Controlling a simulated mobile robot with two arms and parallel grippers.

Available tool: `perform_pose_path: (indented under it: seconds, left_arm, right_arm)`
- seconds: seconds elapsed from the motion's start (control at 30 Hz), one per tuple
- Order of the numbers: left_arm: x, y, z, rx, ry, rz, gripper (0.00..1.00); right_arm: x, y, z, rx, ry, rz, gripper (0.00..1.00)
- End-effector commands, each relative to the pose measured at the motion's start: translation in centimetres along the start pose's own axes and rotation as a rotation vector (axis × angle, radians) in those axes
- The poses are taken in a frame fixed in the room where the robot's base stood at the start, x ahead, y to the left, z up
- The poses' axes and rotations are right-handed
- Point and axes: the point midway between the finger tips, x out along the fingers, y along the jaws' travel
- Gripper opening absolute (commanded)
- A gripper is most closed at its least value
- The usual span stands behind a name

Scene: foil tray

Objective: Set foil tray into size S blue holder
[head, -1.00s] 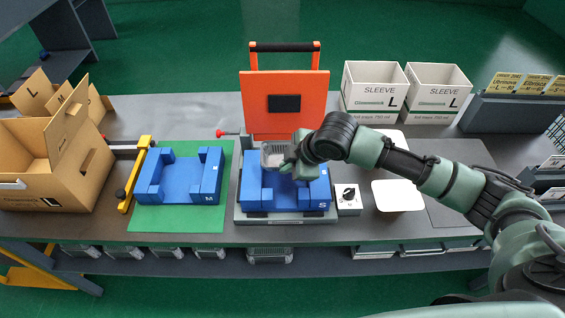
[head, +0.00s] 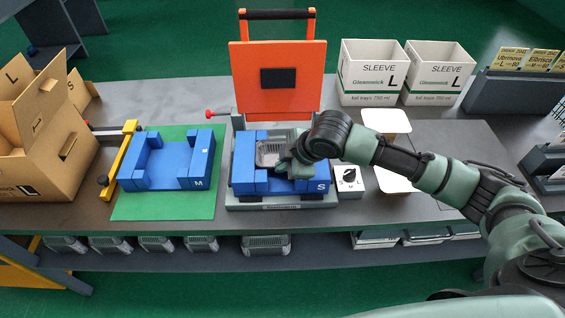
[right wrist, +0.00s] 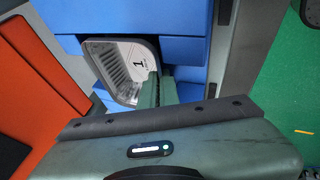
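The small silver foil tray (head: 269,152) is between the blocks of the size S blue holder (head: 243,172), which carries a white S on its front right. My right gripper (head: 290,165) is at the tray's right side, shut on its rim. In the right wrist view the fingers (right wrist: 158,92) pinch the edge of the tray (right wrist: 122,68), and blue holder blocks (right wrist: 180,18) lie around it. A white label with a figure shows inside the tray. Whether the tray's bottom touches the holder is hidden. My left gripper is out of view.
An upright orange plate (head: 277,85) stands behind the holder. A knob box (head: 348,180) is close on its right. The size M blue holder (head: 168,160) sits on a green mat to the left, near an open carton (head: 75,150). White sleeve boxes (head: 373,72) stand back right.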

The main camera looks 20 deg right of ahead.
Motion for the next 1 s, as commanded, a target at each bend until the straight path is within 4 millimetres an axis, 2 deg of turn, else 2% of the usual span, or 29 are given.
perform_pose_path:
  seconds: [0.33,0.43,0.77,0.87,1.0]
  left_arm:
    - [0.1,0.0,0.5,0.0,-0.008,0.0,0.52]
    - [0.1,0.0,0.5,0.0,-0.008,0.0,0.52]
    - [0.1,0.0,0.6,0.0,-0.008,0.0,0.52]
    - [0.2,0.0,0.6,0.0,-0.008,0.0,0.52]
    - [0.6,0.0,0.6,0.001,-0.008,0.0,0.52]
  right_arm:
    - [0.4,-0.2,0.1,-0.001,0.0,0.0,0.0]
    - [0.4,-0.2,0.1,-0.001,0.0,0.0,0.27]
    - [0.3,-0.2,0.1,-0.001,0.0,0.0,0.27]
    - [-0.4,-0.2,0.1,-0.002,0.001,0.0,0.27]
    - [-2.6,-0.2,0.2,-0.003,0.001,0.002,0.27]
